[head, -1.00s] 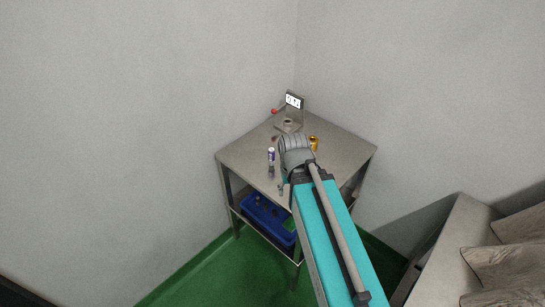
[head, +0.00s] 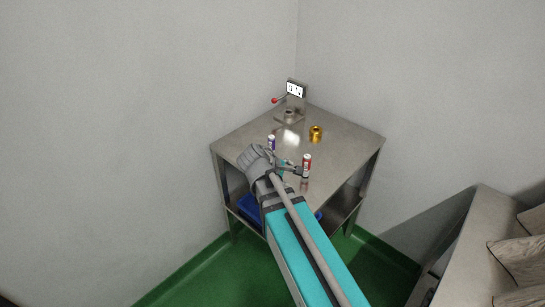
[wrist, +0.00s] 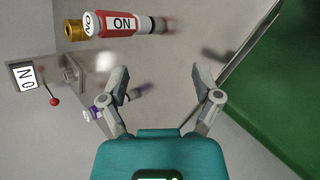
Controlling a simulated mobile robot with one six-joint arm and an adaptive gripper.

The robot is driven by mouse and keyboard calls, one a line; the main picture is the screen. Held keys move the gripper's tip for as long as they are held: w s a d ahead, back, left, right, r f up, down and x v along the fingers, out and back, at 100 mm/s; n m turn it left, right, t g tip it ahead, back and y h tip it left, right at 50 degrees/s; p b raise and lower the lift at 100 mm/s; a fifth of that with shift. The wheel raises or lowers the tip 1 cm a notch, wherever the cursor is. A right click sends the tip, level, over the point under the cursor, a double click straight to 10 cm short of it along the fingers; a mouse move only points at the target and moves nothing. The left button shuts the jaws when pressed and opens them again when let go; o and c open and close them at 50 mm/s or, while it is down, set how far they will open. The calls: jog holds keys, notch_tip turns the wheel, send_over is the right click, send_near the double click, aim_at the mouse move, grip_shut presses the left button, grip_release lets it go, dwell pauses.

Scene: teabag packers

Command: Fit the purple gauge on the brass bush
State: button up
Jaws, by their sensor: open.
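The purple gauge (head: 271,142) stands on the steel table, its lower part hidden behind my arm in the head view. In the wrist view the purple gauge (wrist: 97,111) is partly behind the left finger, outside the jaws. The brass bush (head: 316,133) stands towards the table's right back; it also shows at the top left of the wrist view (wrist: 74,30), beside a red gauge. My gripper (wrist: 160,82) is open, with nothing between its fingers. In the head view my gripper (head: 290,168) is over the table's front part, between the purple gauge and the red gauge.
A display stand (head: 296,90) with a red-knobbed lever (head: 274,100) is at the back corner. A blue crate (head: 247,207) sits on the lower shelf.

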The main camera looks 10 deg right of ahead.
aim_at(269, 148)
jog(key=w+a+f+n+t+h+b, duration=0.1)
jog(key=n+b, duration=0.1)
jog(key=w+a+f+n+t+h+b, duration=0.1)
jog(key=w+n+b, duration=0.1)
jog(key=n+b, duration=0.1)
jog(key=w+a+f+n+t+h+b, duration=0.1)
jog(key=w+a+n+t+b, duration=0.1)
jog(key=b, duration=0.1)
jog(key=shift+w+f, duration=0.2)
jog(key=shift+w, duration=0.05)
jog(key=w+a+n+t+b, duration=0.1)
jog(key=a+n+b, duration=0.1)
jog(key=w+a+n+t+h+b, duration=0.1)
jog(key=a+n+b, duration=0.1)
jog(key=w+a+n+t+b, duration=0.1)
jog(key=n+t+b, duration=0.1)
jog(key=n, duration=0.1)
jog(key=shift+w+a+f+h+b, duration=0.15)
jog(key=shift+a+f+h+b, duration=0.15)
jog(key=shift+a+h+b, duration=0.1)
jog(key=shift+w+a+r+n+t+b, duration=0.15)
jog(key=shift+a+n+t, duration=0.1)
jog(key=shift+a+n, duration=0.15)
jog(key=shift+w+a+r+n+t+b, duration=0.15)
jog(key=shift+a+n+t, duration=0.1)
jog(key=shift+n, duration=0.15)
jog(key=shift+d+f, duration=0.1)
jog(key=shift+x, duration=4.15)
jog(key=shift+f+x, duration=0.2)
jog(key=shift+x, duration=2.45)
